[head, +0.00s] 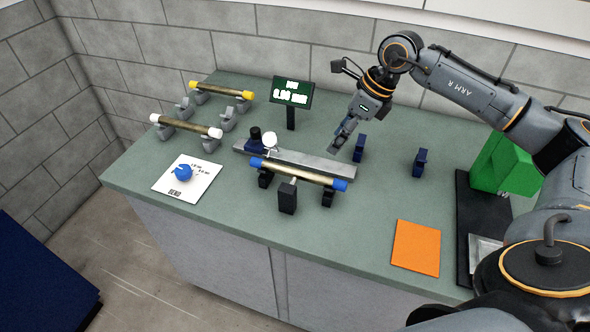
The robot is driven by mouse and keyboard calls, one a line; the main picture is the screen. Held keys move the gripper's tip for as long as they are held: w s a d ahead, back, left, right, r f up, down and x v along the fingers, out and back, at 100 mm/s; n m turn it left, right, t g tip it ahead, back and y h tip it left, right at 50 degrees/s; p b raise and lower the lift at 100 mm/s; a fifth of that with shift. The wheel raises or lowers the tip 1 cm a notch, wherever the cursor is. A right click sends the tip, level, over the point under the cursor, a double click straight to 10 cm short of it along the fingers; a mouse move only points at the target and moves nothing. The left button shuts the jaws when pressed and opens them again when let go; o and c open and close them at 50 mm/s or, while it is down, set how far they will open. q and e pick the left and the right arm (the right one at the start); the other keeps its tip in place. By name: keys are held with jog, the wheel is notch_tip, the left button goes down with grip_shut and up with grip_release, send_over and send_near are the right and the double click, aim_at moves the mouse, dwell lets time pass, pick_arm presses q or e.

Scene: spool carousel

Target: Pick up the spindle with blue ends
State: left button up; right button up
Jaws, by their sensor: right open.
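The spindle with blue ends (300,174) has a brass-coloured shaft and lies level across dark supports in the middle of the bench. My right gripper (342,141) is open and empty, above the bench behind the spindle and toward its right end. It points down and to the left, apart from the spindle. My left gripper is not in view.
A grey metal bar (325,164) with a dial gauge (269,139) lies just behind the spindle. A display (293,93) stands further back. White-ended (187,126) and yellow-ended (222,90) spindles rest on grey stands at left. Dark blue blocks (420,162) stand at right; an orange sheet (415,247) lies in front.

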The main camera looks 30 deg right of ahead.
jog(key=p, duration=0.2)
send_over(315, 174)
jog(key=s+d, duration=0.1)
jog(key=d, duration=0.1)
jog(key=f, duration=0.7)
jog(key=shift+a+f, duration=0.2)
jog(key=shift+a, duration=0.05)
jog(key=p+x, duration=0.3)
jog(key=x, duration=0.1)
jog(key=shift+s+f, duration=0.15)
jog(key=shift+f, duration=0.2)
jog(key=shift+a+f, duration=0.1)
jog(key=shift+f, duration=0.25)
grip_shut()
jog(key=shift+w+r, duration=0.2)
jog(key=shift+w, duration=0.05)
